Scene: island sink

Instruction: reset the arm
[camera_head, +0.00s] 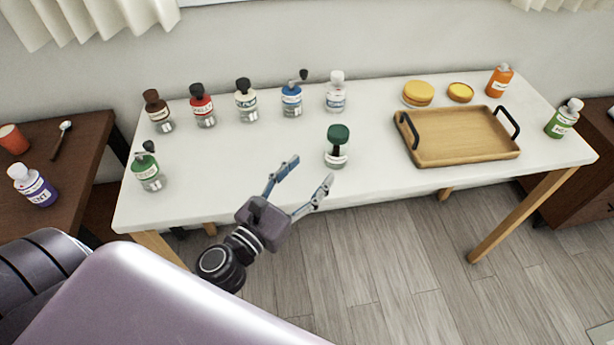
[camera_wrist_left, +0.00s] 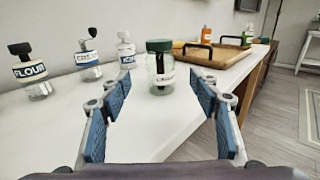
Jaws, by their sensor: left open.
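My left gripper (camera_head: 308,181) is open and empty above the front edge of the white table (camera_head: 230,190). Its blue-padded fingers also show in the left wrist view (camera_wrist_left: 160,118), spread apart. A jar with a dark green lid (camera_head: 337,147) stands upright on the table just beyond the fingertips, apart from them. In the left wrist view the jar (camera_wrist_left: 160,72) shows between and beyond the fingers. My right gripper is not in view.
Several bottles and grinders (camera_head: 245,100) stand along the back left. A green grinder (camera_head: 147,168) is at the left end. A wooden tray (camera_head: 460,135) with black handles, yellow round items (camera_head: 418,94), an orange bottle (camera_head: 499,80) and a green bottle (camera_head: 564,118) are at the right.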

